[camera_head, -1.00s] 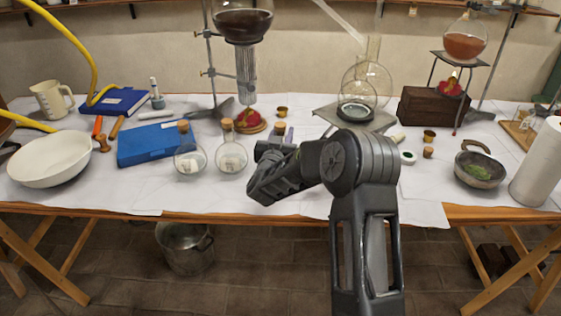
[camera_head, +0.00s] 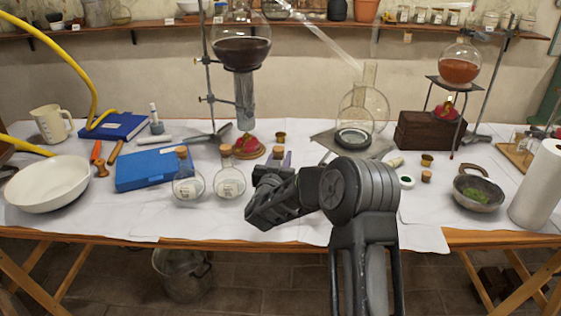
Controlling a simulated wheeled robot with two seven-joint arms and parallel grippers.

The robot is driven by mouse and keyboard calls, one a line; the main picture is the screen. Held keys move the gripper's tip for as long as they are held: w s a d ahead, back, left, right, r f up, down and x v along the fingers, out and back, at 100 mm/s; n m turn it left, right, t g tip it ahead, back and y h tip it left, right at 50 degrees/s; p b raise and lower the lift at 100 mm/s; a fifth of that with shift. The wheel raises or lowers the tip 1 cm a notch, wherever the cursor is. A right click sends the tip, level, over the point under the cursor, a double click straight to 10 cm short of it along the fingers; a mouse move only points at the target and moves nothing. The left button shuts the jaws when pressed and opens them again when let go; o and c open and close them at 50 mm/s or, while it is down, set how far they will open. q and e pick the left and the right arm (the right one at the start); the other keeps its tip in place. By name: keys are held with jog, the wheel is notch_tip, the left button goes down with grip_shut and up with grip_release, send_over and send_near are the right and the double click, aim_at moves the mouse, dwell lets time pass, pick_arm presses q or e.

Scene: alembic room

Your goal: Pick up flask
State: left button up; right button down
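Two small round glass flasks with cork stoppers stand upright on the white-covered table: a left flask (camera_head: 188,186) and a right flask (camera_head: 229,183), each with a pale label. A large clear round-bottomed flask (camera_head: 362,108) stands further back on a grey plate. My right gripper (camera_head: 256,207) points left, just right of the right corked flask and seemingly apart from it. Its arm hides the fingertips, so I cannot tell whether it is open. My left gripper is out of view.
A blue box (camera_head: 150,170) lies left of the corked flasks, and a white bowl (camera_head: 48,184) is at far left. Behind them stands glassware with dark liquid (camera_head: 242,52) on a stand. A green-filled mortar (camera_head: 478,193) and paper roll (camera_head: 538,186) are at right.

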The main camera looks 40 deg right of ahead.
notch_tip(320, 180, up, 10)
jog(key=shift+f, duration=0.25)
dwell(0.6)
dwell(1.0)
